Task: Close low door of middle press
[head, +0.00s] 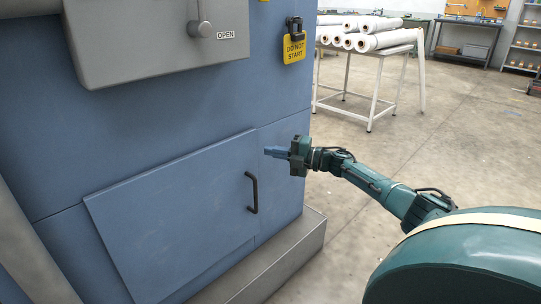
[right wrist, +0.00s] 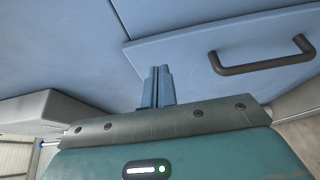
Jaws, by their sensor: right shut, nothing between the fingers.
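The low door (head: 170,215) is a blue panel low on the blue press (head: 150,120), with a dark bar handle (head: 252,192) near its right edge. The panel lies close to the press face; I cannot tell whether it is fully flush. My right gripper (head: 267,151) is shut and empty, near the door's upper right corner, above and right of the handle. In the right wrist view the shut fingers (right wrist: 158,70) are beside an edge of the door (right wrist: 210,45), apart from the handle (right wrist: 262,66). Contact with the door cannot be told. My left gripper is out of view.
A grey box (head: 150,35) with a lever marked OPEN juts out above the door. A yellow DO NOT START tag (head: 294,48) hangs on a lock. A grey plinth (head: 290,250) runs along the press base. A table with white rolls (head: 368,38) stands behind; floor between is clear.

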